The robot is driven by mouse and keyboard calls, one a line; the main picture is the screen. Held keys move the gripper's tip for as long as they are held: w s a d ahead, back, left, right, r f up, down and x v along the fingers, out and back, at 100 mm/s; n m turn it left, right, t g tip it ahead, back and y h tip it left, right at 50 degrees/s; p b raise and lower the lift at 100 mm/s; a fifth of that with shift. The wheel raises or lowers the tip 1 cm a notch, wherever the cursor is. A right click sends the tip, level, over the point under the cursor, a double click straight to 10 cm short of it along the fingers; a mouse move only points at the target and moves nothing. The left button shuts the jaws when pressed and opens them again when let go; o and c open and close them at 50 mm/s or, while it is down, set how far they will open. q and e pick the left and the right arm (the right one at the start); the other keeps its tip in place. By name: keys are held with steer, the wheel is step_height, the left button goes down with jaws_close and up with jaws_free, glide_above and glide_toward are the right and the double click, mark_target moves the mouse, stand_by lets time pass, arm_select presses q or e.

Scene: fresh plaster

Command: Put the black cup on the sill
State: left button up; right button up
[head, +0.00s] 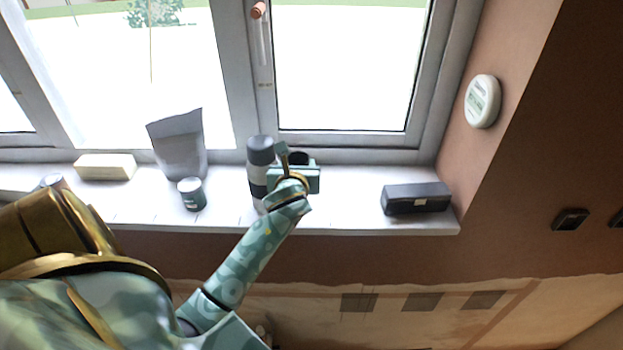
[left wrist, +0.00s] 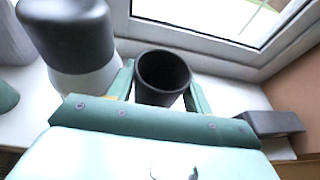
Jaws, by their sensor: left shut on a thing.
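The black cup (head: 298,157) is at the window sill (head: 345,205), in front of the window frame. It also shows in the left wrist view (left wrist: 163,78), upright with its open mouth towards the camera. My left gripper (head: 296,168) is shut on the black cup, with one finger on each side of it. The gripper hides the lower part of the cup, so I cannot tell whether its base touches the sill. My right gripper is not in view.
A grey and white bottle (head: 261,152) stands close left of the cup. Further left are a dark jar (head: 191,194), a grey pouch (head: 180,147) and a cream block (head: 105,167). A dark case (head: 416,198) lies at right; sill between it and the gripper is clear.

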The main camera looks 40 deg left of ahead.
arm_select(q)
steer(key=shift+w+a+f+b, duration=0.35)
steer(key=shift+w+f, duration=0.5)
steer(key=shift+f, duration=0.65)
steer(key=shift+w+a+f+b, duration=0.15)
steer(key=shift+w+f+b, duration=0.25)
steer(key=shift+w+f, duration=0.8)
steer(key=shift+w+a+f+b, duration=0.25)
steer(key=shift+w+f+b, duration=0.2)
steer(key=shift+f, duration=1.4)
